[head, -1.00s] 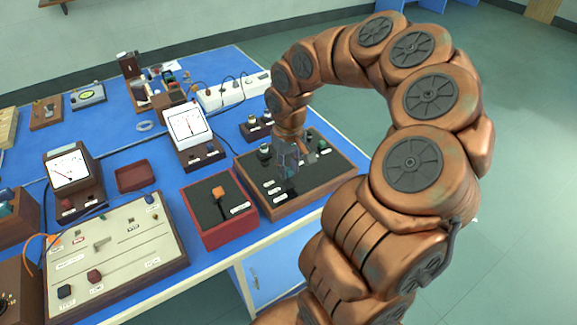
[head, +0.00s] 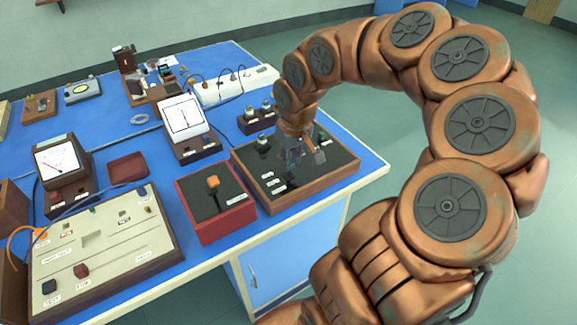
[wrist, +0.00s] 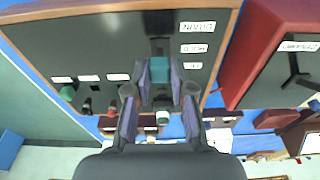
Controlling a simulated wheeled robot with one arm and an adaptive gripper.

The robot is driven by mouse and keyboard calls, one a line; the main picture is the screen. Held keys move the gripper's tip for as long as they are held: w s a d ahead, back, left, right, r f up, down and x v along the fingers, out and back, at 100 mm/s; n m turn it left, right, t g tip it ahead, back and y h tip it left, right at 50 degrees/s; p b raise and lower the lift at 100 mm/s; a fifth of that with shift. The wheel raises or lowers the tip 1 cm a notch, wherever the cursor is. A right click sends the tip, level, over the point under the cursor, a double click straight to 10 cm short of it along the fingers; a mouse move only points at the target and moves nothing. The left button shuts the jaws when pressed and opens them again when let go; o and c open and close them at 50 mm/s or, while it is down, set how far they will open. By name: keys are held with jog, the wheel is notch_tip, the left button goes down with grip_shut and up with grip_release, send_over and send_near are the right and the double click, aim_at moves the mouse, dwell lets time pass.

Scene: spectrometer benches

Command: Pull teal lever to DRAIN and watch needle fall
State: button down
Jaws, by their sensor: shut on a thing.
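The teal lever knob (wrist: 159,70) shows in the wrist view between the two fingers of my gripper (wrist: 160,82), which is shut on it. The lever's dark base meets the black panel (wrist: 90,40) beside a column of labels, the DRAIN label (wrist: 197,27) at one end. Which label the lever stands at I cannot tell. In the head view my gripper (head: 303,158) is over the wood-framed panel (head: 345,172) and largely hides the lever. A white meter (head: 182,116) with a roughly upright red needle stands behind it; its reading is too small to tell.
A red box with an orange knob (head: 212,183) stands just left of the panel. Another meter (head: 57,160) and a cream switch board (head: 110,240) are farther left. A green knob (wrist: 68,92) stands on the same panel. The blue bench has a bare strip at right.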

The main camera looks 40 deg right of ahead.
jog(key=shift+s+a+f+t+b, duration=0.1)
jog(key=shift+s+f+t+b, duration=0.4)
jog(key=shift+b, duration=1.15)
jog(key=shift+s+f+t+b, duration=0.1)
jog(key=shift+s+t+b, duration=0.2)
jog(key=shift+t+b, duration=0.85)
jog(key=b, duration=0.4)
jog(key=shift+s, duration=0.3)
jog(key=shift+s+r+t+b, duration=0.1)
jog(key=shift+r+t+b, duration=0.05)
jog(key=shift+t+b, duration=0.3)
jog(key=c, duration=1)
grip_release()
jog(key=shift+r, duration=0.15)
notch_tip(320, 180, up, 10)
jog(key=shift+a, duration=0.1)
